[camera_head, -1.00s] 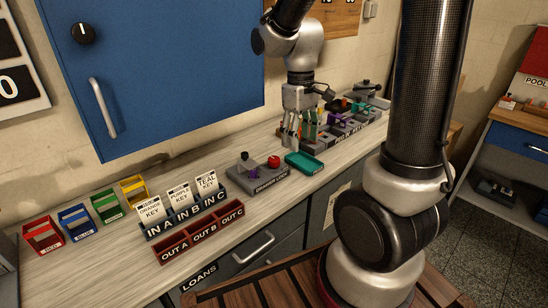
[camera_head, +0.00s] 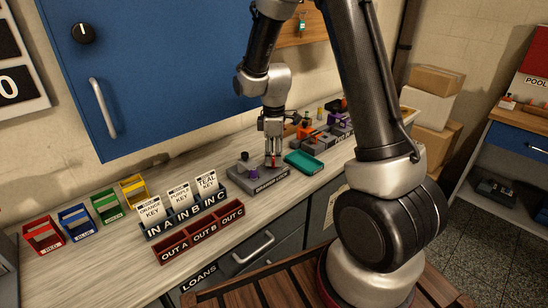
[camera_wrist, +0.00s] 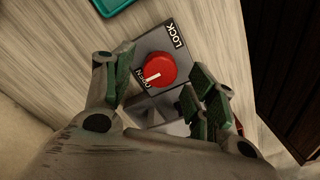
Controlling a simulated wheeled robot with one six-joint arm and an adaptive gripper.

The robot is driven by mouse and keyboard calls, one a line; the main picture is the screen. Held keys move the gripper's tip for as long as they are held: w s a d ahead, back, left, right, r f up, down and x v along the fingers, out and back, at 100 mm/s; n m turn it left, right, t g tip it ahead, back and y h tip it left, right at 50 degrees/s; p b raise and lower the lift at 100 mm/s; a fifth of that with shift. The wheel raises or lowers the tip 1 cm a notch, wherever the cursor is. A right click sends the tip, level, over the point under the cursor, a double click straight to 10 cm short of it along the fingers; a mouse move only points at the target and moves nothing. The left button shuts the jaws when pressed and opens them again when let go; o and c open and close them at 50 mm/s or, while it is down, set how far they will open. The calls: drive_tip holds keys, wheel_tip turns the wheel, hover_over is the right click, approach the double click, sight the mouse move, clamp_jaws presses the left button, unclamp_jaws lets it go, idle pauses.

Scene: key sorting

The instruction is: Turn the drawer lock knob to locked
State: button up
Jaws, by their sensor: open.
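The drawer lock knob (camera_wrist: 157,69) is round and red, on a grey base (camera_wrist: 150,42) with OPEN and LOCK labels. In the wrist view its white pointer mark points toward the OPEN label, away from LOCK at the upper right. My gripper (camera_wrist: 161,72) is open, its green-padded fingers on either side of the knob. I cannot tell whether they touch it. In the head view my gripper (camera_head: 272,160) points down at the grey lock base (camera_head: 264,184), its fingers hiding most of the red knob.
A teal tray (camera_head: 304,163) lies just right of the lock base; a purple item (camera_head: 254,173) sits on the base's left part. The red OUT tray (camera_head: 203,237) and a blue IN rack stand to the left. Several colored bins sit farther left. A blue cabinet (camera_head: 160,80) hangs behind.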

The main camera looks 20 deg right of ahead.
drive_tip(key=shift+f, duration=0.75)
drive_tip(key=c, duration=1.1)
drive_tip(key=shift+o, duration=0.2)
drive_tip(key=shift+m, duration=0.3)
drive_tip(key=m, duration=0.6)
drive_tip(key=shift+m, duration=0.3)
drive_tip(key=m, duration=0.6)
drive_tip(key=shift+m, duration=0.4)
